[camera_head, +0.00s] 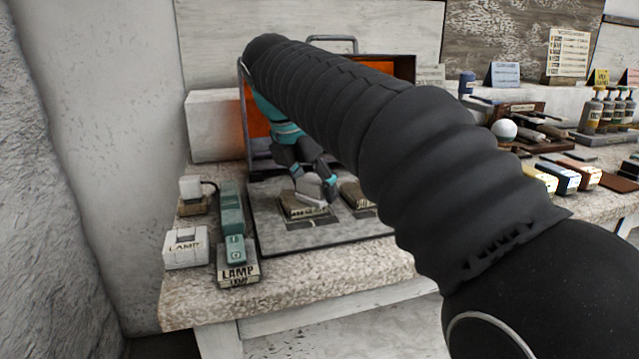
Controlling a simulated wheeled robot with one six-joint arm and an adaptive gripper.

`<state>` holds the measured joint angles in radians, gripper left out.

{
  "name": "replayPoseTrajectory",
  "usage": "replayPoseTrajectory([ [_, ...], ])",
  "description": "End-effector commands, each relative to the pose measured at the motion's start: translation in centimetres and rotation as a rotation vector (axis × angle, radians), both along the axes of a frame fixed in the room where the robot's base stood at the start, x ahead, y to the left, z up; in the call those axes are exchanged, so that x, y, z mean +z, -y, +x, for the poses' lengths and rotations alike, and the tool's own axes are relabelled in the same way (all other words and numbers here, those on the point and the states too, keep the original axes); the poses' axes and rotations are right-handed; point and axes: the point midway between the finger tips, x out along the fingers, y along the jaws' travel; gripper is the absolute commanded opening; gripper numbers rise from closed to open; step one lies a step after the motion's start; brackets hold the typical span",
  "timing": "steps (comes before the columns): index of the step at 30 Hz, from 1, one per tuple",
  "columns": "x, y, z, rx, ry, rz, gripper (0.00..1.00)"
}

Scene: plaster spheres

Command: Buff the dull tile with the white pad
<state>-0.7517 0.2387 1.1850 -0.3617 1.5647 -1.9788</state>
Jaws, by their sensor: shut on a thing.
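My gripper (318,187) is shut on a small pale pad (309,186), the white pad as far as I can make out. It is low over a small lettered tile (300,211) on a grey board (276,238). The pad is at the tile's upper right part; I cannot tell whether it touches. A second tile (353,194) lies to the right, partly hidden by my arm. Both look brownish, and I cannot tell which is dull. My dark arm covers the right part of the board.
A teal switch box (233,227) with a lamp label and a white lamp box (185,249) stand left of the board. An orange-lined open case (256,125) is behind. Coloured blocks (567,178), a white sphere (504,130) and bottles (607,108) stand at right.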

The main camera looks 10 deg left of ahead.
Motion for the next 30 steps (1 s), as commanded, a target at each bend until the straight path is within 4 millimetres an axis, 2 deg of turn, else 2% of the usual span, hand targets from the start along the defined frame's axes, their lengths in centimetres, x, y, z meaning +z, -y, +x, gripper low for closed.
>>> replayPoseTrajectory([
  [13,-0.3,-1.7,0.8,0.001,-0.001,-0.001,0.22],
  [30,-0.1,0.3,-0.1,0.000,-0.002,-0.002,0.22],
])
